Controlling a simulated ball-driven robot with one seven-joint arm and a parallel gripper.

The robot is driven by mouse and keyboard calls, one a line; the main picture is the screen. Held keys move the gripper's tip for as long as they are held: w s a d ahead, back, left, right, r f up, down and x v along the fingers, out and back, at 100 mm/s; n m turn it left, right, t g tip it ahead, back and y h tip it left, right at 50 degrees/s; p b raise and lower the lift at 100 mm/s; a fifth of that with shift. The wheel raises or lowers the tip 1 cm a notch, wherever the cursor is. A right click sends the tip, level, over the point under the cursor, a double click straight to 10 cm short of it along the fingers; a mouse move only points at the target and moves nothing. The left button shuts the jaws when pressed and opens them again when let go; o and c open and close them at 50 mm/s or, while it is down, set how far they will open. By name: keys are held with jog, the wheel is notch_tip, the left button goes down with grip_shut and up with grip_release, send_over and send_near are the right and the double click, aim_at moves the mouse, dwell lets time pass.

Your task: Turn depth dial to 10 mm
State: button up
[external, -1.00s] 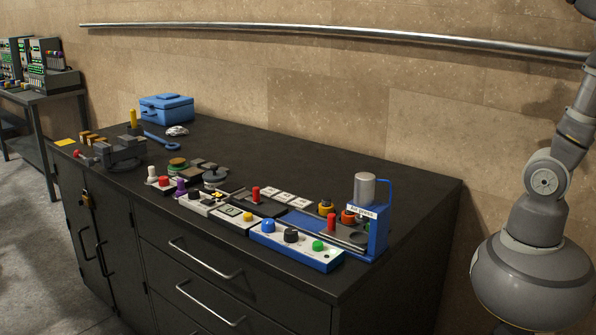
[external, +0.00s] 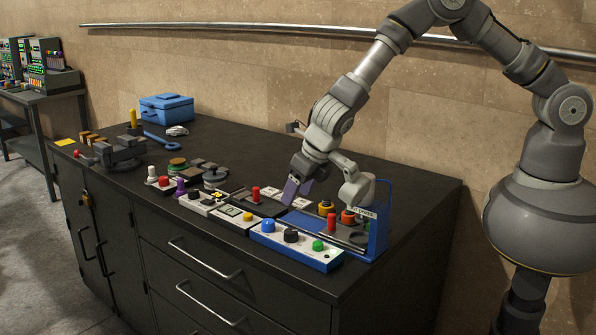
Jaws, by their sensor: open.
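A blue-edged white control panel (external: 272,245) lies along the front right edge of the bench. It carries a blue knob (external: 268,225), a black knob (external: 291,235) and a green button (external: 318,245). The black knob looks like the dial, but its marks and setting are too small to read. The blue press frame (external: 378,225) stands behind the panel's right end, partly hidden by my arm. My gripper (external: 297,191) is open, pointing down, above and behind the panel. It appears apart from the black knob and holds nothing that I can see.
A red knob (external: 255,193) on a dark plate is left of my gripper. Orange-topped pieces (external: 326,207) and a red piece (external: 332,223) stand by the press. A blue toolbox (external: 166,109) is at the back left. The back of the bench is mostly clear.

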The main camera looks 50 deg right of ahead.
aim_at(291, 231)
jog(key=f, duration=0.3)
jog(key=f+n, duration=0.1)
jog(key=f, duration=0.1)
jog(key=a+f+n+b, duration=0.1)
jog(key=f, duration=0.2)
jog(key=shift+f, duration=0.3)
jog(key=shift+x, duration=0.75)
jog(key=shift+w, duration=0.1)
jog(key=shift+r, duration=0.1)
jog(key=c, duration=1)
jog(key=shift+c, duration=0.2)
